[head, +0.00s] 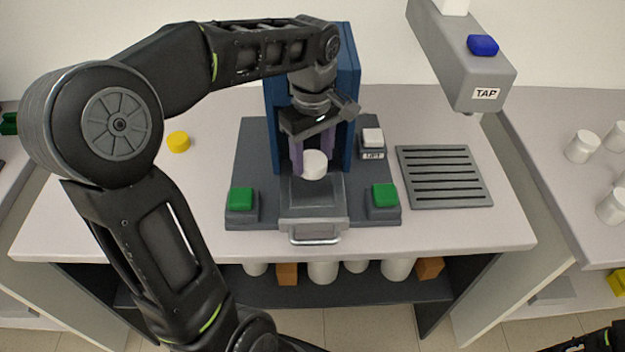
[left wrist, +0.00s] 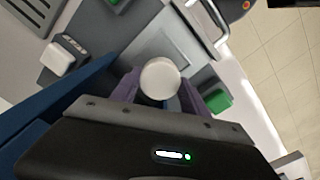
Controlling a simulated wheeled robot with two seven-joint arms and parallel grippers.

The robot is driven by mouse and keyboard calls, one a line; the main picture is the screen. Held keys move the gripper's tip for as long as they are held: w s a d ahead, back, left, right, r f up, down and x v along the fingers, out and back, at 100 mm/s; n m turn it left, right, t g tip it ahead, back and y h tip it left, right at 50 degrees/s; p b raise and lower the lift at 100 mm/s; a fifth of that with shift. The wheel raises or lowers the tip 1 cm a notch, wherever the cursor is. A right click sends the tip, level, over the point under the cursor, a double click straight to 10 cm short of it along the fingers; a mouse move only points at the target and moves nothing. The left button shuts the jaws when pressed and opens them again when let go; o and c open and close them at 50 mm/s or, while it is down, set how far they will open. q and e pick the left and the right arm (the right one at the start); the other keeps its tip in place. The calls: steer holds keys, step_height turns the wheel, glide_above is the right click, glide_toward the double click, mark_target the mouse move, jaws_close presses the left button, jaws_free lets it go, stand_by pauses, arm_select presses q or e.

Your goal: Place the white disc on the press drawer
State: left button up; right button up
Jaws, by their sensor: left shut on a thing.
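The white disc (head: 315,164) is held between the purple fingers of my left gripper (head: 312,162), which is shut on it. The disc also shows in the left wrist view (left wrist: 160,78), at the fingertips. The press drawer (head: 313,207) is a grey plate with a metal handle at the front of the blue press (head: 354,90). In the head view the disc appears just behind the drawer plate; its height above the press is hard to tell. My right gripper is not clearly in view; only a dark arm part shows at the lower right corner.
Green buttons (head: 241,199) and (head: 384,195) flank the drawer. A white button on a small labelled box (head: 372,138) stands right of the press. A slotted drain plate (head: 444,178) lies under the grey tap (head: 470,60). A yellow disc (head: 178,141) lies left on the counter.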

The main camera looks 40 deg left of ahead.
mark_target(312, 189)
arm_select(q)
steer(key=shift+f, duration=1.05)
steer(key=shift+f, duration=2.2)
steer(key=shift+f, duration=0.1)
steer(key=shift+f, duration=0.15)
steer(key=o, duration=1.3)
steer(key=shift+r, duration=0.2)
step_height(312, 189, up, 12)
steer(key=shift+r, duration=0.1)
